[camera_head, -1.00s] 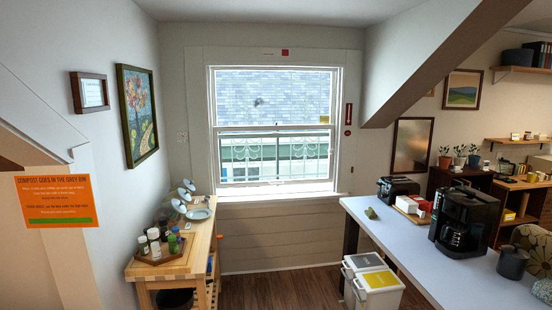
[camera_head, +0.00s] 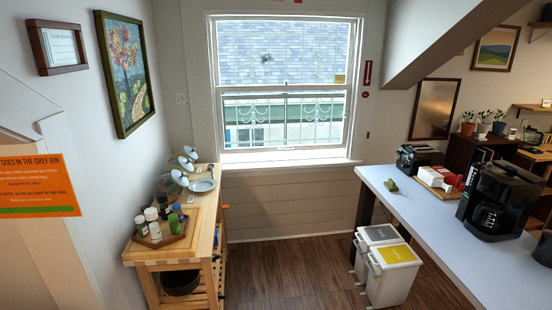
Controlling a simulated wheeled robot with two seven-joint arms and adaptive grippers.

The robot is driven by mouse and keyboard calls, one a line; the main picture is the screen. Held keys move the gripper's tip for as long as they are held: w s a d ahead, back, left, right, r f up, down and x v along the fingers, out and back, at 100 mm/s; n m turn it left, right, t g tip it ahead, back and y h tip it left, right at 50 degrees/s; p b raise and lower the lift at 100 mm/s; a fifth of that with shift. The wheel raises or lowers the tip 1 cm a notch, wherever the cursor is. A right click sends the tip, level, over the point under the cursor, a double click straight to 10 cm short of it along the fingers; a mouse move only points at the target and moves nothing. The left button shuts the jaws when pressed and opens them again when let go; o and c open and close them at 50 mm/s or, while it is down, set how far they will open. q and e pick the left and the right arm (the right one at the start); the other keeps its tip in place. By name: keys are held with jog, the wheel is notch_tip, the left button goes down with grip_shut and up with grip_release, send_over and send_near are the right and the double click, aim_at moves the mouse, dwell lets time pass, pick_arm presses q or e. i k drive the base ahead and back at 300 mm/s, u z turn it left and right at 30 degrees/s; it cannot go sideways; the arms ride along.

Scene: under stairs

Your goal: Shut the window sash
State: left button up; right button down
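The white double-hung window (camera_head: 282,88) is in the back wall, straight ahead in the head view. A horizontal rail (camera_head: 282,87) crosses it at mid-height, with a shingled roof visible through the glass above it. The lower sash (camera_head: 284,119) area shows a patterned railing and a pale house outside. Bright light along the bottom hides whether the sash's lower edge touches the sill (camera_head: 285,160). Neither of my grippers is in view.
A wooden cart (camera_head: 204,238) with bottles, a tray and plates stands left, below the window's left side. A white counter (camera_head: 430,215) with a coffee maker (camera_head: 497,200) is right. Bins (camera_head: 391,272) stand beside it. Wood floor (camera_head: 290,262) between is clear.

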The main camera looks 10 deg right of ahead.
aim_at(219, 90)
jog(key=z, duration=0.65)
jog(key=i, duration=3.6)
jog(key=u, duration=0.2)
